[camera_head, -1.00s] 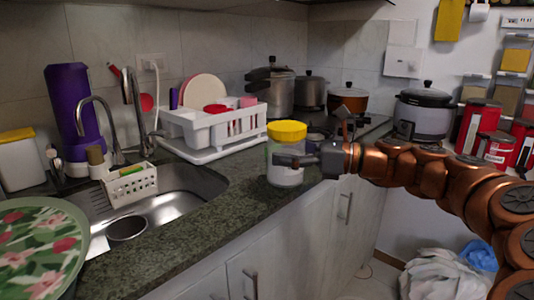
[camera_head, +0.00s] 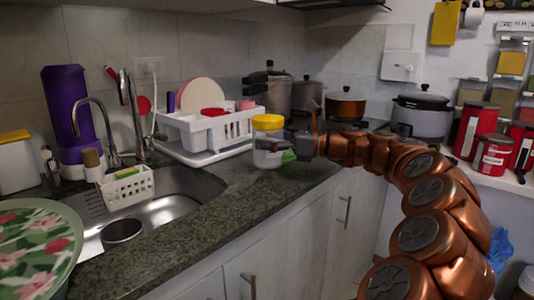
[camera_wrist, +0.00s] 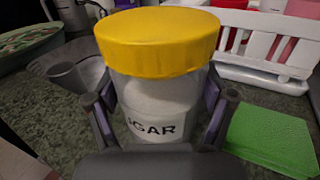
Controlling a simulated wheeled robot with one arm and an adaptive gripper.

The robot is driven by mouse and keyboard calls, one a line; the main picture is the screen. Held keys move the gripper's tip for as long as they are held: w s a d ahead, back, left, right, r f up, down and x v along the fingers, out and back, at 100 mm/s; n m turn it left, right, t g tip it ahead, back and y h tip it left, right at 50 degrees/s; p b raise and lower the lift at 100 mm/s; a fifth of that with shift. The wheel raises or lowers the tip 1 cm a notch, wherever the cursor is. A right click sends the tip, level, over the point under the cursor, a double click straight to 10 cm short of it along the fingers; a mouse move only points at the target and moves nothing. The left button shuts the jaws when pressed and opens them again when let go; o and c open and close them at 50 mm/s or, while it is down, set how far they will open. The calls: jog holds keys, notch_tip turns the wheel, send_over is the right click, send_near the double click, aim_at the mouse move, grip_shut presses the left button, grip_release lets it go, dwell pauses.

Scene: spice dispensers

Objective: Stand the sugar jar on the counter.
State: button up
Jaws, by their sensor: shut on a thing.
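The sugar jar (camera_head: 267,145) is a clear jar of white contents with a yellow lid. It is upright over the counter (camera_head: 215,215), to the right of the sink. The wrist view shows the jar (camera_wrist: 160,105) close up, with part of its "SUGAR" label facing me. My gripper (camera_head: 282,142) is shut around the jar's body from the right, with a finger on each side in the wrist view (camera_wrist: 160,115). The jar's base is hidden in the wrist view, and I cannot tell whether it touches the counter.
A green flat item (camera_wrist: 270,138) lies on the counter beside the jar. A white dish rack (camera_head: 205,130) stands behind and to the left. The sink (camera_head: 150,215) is at left; several pots (camera_head: 345,107) stand at the back. Counter in front of the jar is clear.

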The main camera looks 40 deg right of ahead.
jog(key=shift+w+d, duration=0.1)
jog(key=shift+w, duration=0.2)
notch_tip(320, 180, down, 4)
jog(key=shift+r+b, duration=0.2)
jog(key=shift+b, duration=0.65)
jog(key=o, duration=1.7)
jog(key=shift+f, duration=0.1)
jog(key=shift+c, duration=0.2)
